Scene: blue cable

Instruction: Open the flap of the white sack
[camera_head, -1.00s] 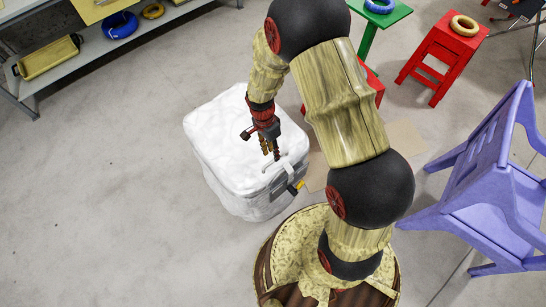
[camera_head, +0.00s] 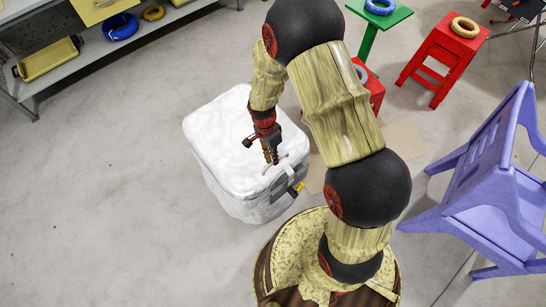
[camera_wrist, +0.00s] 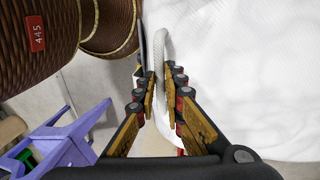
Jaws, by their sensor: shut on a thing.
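The white sack (camera_head: 225,135) stands on the floor left of my base, boxy with rounded corners; its flap lies on top and looks closed. In the wrist view its quilted white surface (camera_wrist: 245,75) fills the right side. My gripper (camera_head: 271,161) is at the front right of the sack's top. In the wrist view my gripper (camera_wrist: 165,82) is shut on a white, cord-like handle loop (camera_wrist: 159,62) at the sack's edge, with one finger on each side of it. A dark and yellow tab (camera_head: 297,189) hangs at the sack's front right edge.
A purple chair (camera_head: 490,185) stands at the right. Red stools (camera_head: 440,65) and a green one (camera_head: 375,20) stand behind. A grey shelf (camera_head: 90,62) with a yellow tray (camera_head: 48,60) and a blue cable coil (camera_head: 120,27) is at the back left. The floor at left is clear.

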